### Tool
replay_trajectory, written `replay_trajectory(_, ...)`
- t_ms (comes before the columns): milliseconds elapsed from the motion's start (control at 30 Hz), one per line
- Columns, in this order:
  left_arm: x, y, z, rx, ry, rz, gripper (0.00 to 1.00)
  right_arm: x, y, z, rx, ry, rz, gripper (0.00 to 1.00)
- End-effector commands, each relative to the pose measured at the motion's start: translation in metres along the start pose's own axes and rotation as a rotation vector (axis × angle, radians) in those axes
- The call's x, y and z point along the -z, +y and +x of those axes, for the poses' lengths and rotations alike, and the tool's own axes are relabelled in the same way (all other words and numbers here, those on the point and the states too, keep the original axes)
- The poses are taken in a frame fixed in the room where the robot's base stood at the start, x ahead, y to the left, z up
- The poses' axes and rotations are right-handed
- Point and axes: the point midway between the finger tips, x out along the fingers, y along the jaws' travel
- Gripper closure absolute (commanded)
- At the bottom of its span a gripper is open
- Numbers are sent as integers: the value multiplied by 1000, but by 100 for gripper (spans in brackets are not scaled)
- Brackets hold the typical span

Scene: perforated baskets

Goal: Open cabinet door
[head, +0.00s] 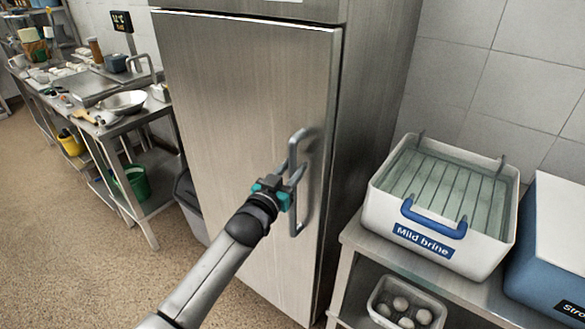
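The tall steel cabinet door (235,110) fills the middle of the head view. It looks shut or nearly so; I cannot tell if there is a small gap at its right edge. A vertical bar handle (293,150) stands out near that right edge. My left gripper (291,178), with teal parts at its base, reaches up from below to the handle's middle. Its fingertips are at the bar and overlap it in the picture. I cannot tell whether they are closed on it. My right gripper is not in view.
Right of the cabinet, a steel table (365,243) holds a white "Mild brine" tub (385,205) and a blue box (545,270). A bin of round items (377,300) sits below. A cluttered steel counter (145,113) and dark bin (187,200) are on the left. Floor (60,240) is clear at lower left.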

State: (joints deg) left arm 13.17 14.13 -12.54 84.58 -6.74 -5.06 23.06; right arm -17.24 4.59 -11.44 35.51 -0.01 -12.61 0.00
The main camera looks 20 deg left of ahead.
Motion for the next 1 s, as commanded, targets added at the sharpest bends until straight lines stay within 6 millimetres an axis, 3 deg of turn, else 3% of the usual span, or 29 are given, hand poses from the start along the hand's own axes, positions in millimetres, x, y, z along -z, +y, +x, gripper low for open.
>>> replay_trajectory(33, 0, 0, 0, 0, 0, 0, 70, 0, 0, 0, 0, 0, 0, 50)
replay_trajectory(300, 0, 0, 0, 0, 0, 0, 100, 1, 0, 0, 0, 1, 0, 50)
replay_trajectory(1000, -1, 0, 0, -1, -1, 0, 100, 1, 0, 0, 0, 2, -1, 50)
